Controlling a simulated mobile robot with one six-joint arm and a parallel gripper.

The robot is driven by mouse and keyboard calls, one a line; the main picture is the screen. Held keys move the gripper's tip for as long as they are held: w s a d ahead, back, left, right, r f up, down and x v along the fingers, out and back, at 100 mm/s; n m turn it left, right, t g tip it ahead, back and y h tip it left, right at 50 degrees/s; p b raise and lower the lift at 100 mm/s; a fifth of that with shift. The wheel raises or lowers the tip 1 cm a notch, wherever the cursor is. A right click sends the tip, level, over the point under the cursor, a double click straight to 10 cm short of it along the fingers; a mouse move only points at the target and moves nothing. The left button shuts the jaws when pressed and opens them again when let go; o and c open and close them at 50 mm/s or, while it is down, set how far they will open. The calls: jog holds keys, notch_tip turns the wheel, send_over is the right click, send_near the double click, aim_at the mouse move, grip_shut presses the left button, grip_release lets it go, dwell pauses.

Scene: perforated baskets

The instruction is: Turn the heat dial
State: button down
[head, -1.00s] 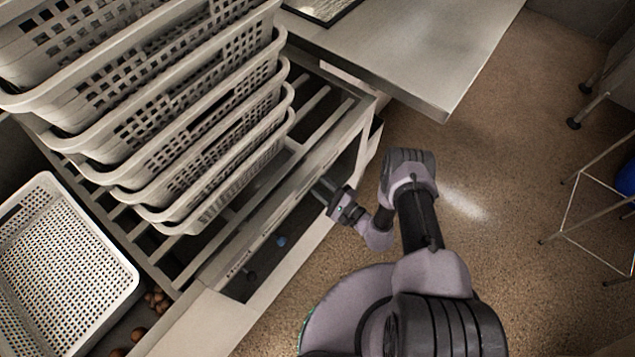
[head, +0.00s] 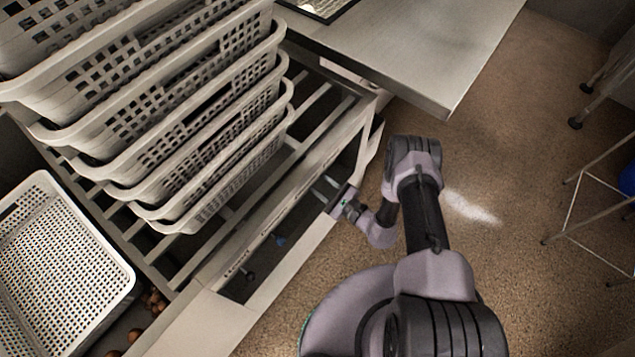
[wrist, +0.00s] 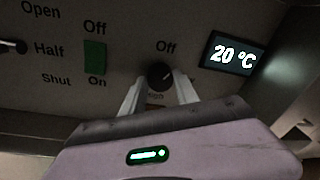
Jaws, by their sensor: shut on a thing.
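The heat dial (wrist: 159,72) is a small round black knob with a pale mark, on a grey panel in the wrist view. "Off" is printed above it, and a label below it is partly hidden. My gripper (wrist: 160,86) is shut on the dial, one pale finger at each side. The display (wrist: 236,57) to its right reads 20 °C. In the head view my gripper (head: 323,190) reaches the front of the slatted frame from the right; the dial is hidden there.
A green switch (wrist: 95,55) marked Off and On sits left of the dial. A dark lever (wrist: 12,46) is by Open, Half and Shut. Stacked baskets (head: 200,130) stand on the slatted frame (head: 325,135). A metal table (head: 430,60) is behind; open floor lies right.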

jog(key=m+g+b, duration=0.1)
jog(key=m+b, duration=0.3)
jog(key=m, duration=0.6)
jog(key=shift+w+d, duration=0.1)
jog(key=shift+d, duration=0.05)
jog(key=shift+m, duration=0.5)
jog(key=c, duration=0.9)
grip_release()
jog(key=p+v, duration=0.4)
jog(key=v, duration=1.3)
jog(key=shift+w+d+p, duration=0.1)
jog(key=shift+d+p, duration=0.2)
jog(key=shift+d, duration=0.05)
